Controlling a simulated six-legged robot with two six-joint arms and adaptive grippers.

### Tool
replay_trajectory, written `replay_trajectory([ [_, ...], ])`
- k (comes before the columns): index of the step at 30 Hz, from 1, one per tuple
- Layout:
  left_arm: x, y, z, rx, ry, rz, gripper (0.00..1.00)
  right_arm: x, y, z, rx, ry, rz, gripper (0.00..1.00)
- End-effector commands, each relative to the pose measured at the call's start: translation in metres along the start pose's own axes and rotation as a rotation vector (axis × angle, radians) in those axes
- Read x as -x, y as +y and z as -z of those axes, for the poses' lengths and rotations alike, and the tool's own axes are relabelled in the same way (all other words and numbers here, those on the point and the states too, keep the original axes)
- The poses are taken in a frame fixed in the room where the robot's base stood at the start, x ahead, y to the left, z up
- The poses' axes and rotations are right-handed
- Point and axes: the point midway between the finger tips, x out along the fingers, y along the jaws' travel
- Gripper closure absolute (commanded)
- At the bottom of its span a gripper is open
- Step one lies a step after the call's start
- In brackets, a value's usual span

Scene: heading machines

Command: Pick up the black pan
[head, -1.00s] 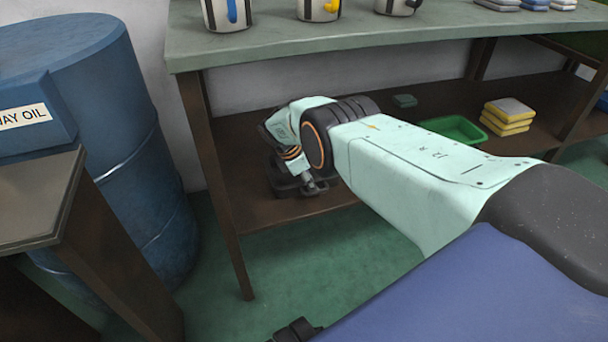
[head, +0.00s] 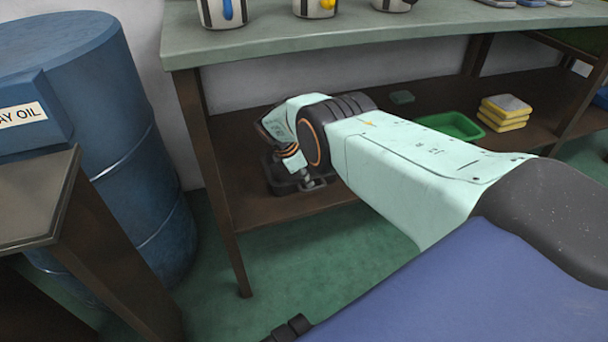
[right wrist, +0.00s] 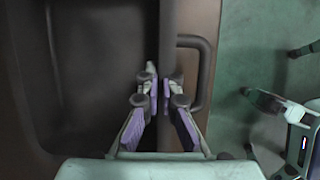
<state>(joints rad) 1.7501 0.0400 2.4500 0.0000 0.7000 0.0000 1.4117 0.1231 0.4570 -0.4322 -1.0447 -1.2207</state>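The black pan (head: 281,187) is on the lower shelf near its left end, partly hidden behind my right wrist in the head view. In the right wrist view the dark, rectangular pan (right wrist: 95,75) fills the left side, with a loop handle (right wrist: 206,75) on its right side. My right gripper (right wrist: 159,90) has its fingers close together with the pan's rim between them, beside the handle. It also shows from the side in the head view (head: 309,184), low at the pan. My left gripper is not in view.
The lower shelf (head: 270,211) also bears a green tray (head: 452,125) and stacked yellow sponges (head: 505,112) farther right. The green-grey bench top (head: 330,38) is above, with several mugs. A blue oil drum (head: 150,150) and a dark table (head: 35,195) stand at left.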

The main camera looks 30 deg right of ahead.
Motion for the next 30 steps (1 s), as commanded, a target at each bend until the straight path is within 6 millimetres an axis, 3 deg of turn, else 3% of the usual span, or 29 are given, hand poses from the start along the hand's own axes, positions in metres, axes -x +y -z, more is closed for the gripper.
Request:
replay_trajectory([
  [8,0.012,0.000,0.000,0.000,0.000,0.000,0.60,0.017,0.001,-0.007,0.000,0.000,-0.001,1.00],
  [12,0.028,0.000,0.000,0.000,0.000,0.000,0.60,0.041,0.001,-0.017,0.000,0.001,-0.002,1.00],
  [20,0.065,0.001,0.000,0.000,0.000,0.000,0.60,0.038,-0.038,-0.016,0.002,0.000,0.004,1.00],
  [30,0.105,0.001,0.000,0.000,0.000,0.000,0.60,0.037,-0.107,-0.015,0.004,-0.002,0.004,1.00],
])
